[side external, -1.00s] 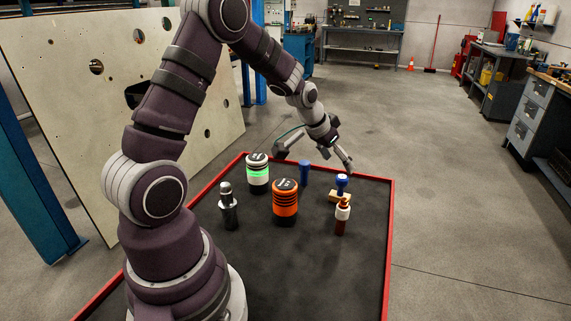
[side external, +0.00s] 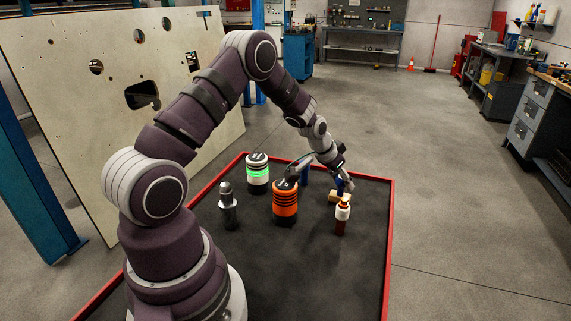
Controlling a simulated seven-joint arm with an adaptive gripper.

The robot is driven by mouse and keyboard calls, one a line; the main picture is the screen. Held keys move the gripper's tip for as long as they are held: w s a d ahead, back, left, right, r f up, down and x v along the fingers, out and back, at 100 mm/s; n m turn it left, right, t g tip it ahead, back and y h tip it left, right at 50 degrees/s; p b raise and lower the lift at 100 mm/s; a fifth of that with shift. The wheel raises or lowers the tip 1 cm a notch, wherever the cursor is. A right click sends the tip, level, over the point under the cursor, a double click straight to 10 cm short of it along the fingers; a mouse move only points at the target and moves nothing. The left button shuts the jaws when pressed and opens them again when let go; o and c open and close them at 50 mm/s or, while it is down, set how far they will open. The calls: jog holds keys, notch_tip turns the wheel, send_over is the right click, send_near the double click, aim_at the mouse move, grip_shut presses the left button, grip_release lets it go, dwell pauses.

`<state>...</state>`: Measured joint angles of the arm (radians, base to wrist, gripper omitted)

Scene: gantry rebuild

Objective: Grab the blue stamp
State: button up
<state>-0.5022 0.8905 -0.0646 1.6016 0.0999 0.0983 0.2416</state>
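The blue stamp (side external: 340,186) stands on or is joined to a tan wooden block (side external: 335,197) at the right of the dark table; I cannot tell which. Part of the stamp is hidden by my gripper. My gripper (side external: 321,183) is open, its fingers spread wide. One finger is at the left near the orange canister, and the other is at the right beside the stamp. The stamp shows between the fingers, close to the right one. I cannot tell whether they touch.
An orange canister (side external: 285,204) stands left of the stamp, with a blue cylinder (side external: 305,176) partly hidden behind the gripper. A red and white bottle (side external: 342,217) stands in front. A white-green canister (side external: 257,174) and a grey bottle (side external: 228,208) stand further left. The table's front is clear.

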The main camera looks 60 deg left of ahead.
grip_shut()
